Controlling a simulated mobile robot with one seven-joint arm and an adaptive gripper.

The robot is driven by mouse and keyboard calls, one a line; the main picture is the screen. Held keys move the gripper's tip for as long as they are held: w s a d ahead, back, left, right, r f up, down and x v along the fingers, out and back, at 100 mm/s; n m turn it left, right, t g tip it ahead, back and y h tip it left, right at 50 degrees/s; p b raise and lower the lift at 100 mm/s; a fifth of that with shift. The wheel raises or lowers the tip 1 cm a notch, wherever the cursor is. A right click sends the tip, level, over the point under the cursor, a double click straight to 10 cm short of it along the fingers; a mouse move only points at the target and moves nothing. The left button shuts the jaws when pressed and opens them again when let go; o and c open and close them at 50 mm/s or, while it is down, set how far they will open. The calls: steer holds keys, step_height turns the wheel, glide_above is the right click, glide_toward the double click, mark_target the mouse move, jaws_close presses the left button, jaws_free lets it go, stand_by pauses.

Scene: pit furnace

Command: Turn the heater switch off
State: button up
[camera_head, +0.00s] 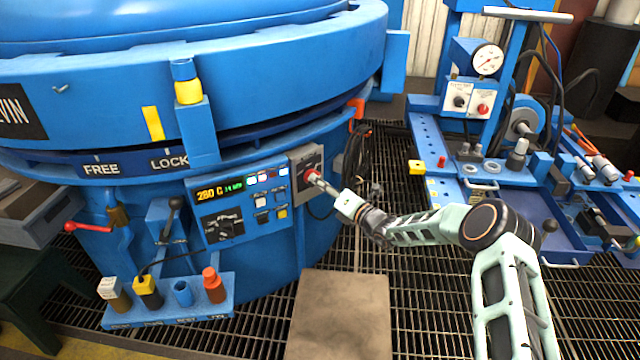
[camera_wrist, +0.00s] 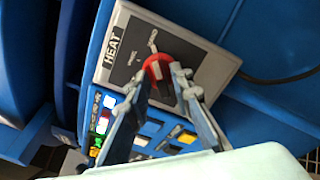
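The heater switch is a red rotary knob (camera_wrist: 157,68) on a grey box (camera_wrist: 200,40) labelled HEAT. In the head view the grey box (camera_head: 297,184) sits at the right end of the furnace's control panel, with the red knob (camera_head: 310,176) on its front. My gripper (camera_wrist: 160,82) has its two fingers on either side of the red knob, apart from each other. Whether both fingertips touch the knob is hard to tell. In the head view my gripper (camera_head: 322,184) reaches the knob from the right, and its fingertips are small there.
The control panel (camera_head: 240,208) left of the switch shows a 280 C display, buttons and a black dial. A tool rack (camera_head: 170,315) stands below it on the left. A blue bench with a gauge (camera_head: 487,60) is at the right. A dark cable (camera_head: 355,160) hangs nearby.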

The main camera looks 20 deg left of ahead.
jaws_close()
steer(key=shift+n, duration=0.5)
steer(key=n+b, duration=0.1)
steer(key=n, duration=1.7)
steer(key=shift+n+b, duration=0.4)
steer(key=shift+n, duration=0.3)
